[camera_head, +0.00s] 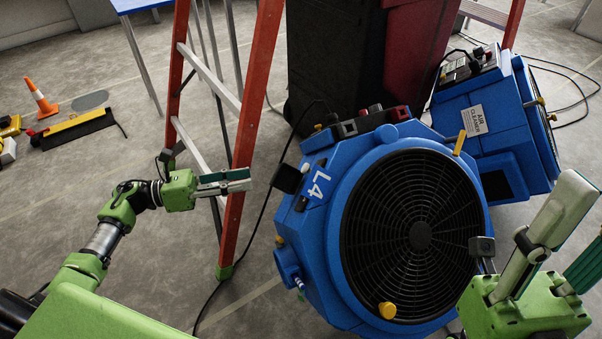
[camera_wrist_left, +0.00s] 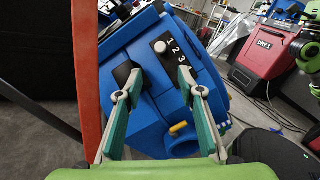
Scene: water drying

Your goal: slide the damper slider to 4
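The damper slider's knob (camera_wrist_left: 160,46) is a pale round knob on a black strip (camera_wrist_left: 175,53) numbered 1 to 4, in the left wrist view. It sits beside the 1, at the upper end. The strip is on the side of a blue machine; the large blue fan unit marked L4 (camera_head: 319,186) stands right of my left gripper (camera_head: 250,180) in the head view. My right gripper (camera_head: 590,215) looks open and empty at the lower right.
An orange stepladder (camera_head: 256,115) stands close to my left gripper; its rail crosses the left wrist view's left side. A second blue air cleaner (camera_head: 475,120) stands behind. A black cable (camera_head: 262,215) trails down beside the fan unit.

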